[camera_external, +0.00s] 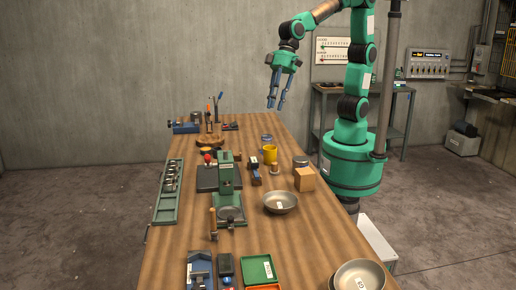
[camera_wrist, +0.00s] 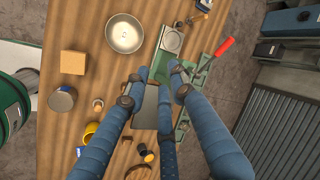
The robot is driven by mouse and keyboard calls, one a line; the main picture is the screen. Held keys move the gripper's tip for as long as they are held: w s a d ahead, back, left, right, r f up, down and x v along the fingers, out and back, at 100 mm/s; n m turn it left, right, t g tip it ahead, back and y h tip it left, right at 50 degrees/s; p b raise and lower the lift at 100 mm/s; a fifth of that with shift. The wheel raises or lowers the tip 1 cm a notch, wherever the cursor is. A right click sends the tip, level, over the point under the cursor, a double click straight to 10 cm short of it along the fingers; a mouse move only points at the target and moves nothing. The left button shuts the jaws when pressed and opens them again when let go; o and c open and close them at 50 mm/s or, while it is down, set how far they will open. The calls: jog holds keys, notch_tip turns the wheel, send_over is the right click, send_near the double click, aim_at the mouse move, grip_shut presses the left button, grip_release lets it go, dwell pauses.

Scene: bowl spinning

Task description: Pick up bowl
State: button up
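A shallow grey metal bowl (camera_external: 280,202) with a small white label inside stands upright on the wooden table, right of the green press. It also shows near the top of the wrist view (camera_wrist: 125,33). A second, larger metal bowl (camera_external: 358,277) is at the table's near right edge, cut off by the picture's bottom. My gripper (camera_external: 277,104), with blue fingers, hangs high above the far part of the table, apart from both bowls. In the wrist view my gripper (camera_wrist: 158,80) has its fingers spread, with nothing held between them.
A green press (camera_external: 227,180) stands left of the first bowl. A cardboard box (camera_external: 304,179) and a yellow mug (camera_external: 270,154) are behind the bowl. A green tray (camera_external: 258,269) lies at the front. A rack of cups (camera_external: 168,192) lines the left edge. Bare wood surrounds the bowl's front side.

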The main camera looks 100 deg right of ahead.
jog(key=s+a+f+m+g+p, duration=0.1)
jog(key=s+a+f, duration=0.25)
jog(key=a, duration=0.75)
jog(key=s+a+f+m+g+y, duration=0.15)
jog(key=a+f, duration=0.35)
jog(key=a, duration=0.7)
jog(key=s+a+f+m+p, duration=0.1)
jog(key=s+a+f+m, duration=0.2)
jog(key=a, duration=0.8)
jog(key=s+a+f+g, duration=0.1)
jog(key=s+a+f, duration=0.6)
jog(key=a, duration=0.4)
jog(key=shift+s+a+f, duration=0.15)
jog(key=shift+s+f, duration=0.25)
jog(key=shift+s, duration=0.15)
jog(key=shift+f+m, duration=0.1)
jog(key=shift+m, duration=0.15)
send_near(360, 284)
jog(key=shift+s+d+r+b, duration=0.2)
jog(key=shift+s+d, duration=0.45)
jog(key=shift+s, duration=0.15)
jog(key=shift+s+d+r+b, duration=0.15)
jog(key=shift+s+d, duration=0.55)
jog(key=shift+s, duration=0.1)
jog(key=shift+b+x, duration=0.6)
jog(key=shift+x, duration=2)
jog(key=shift+d, duration=0.1)
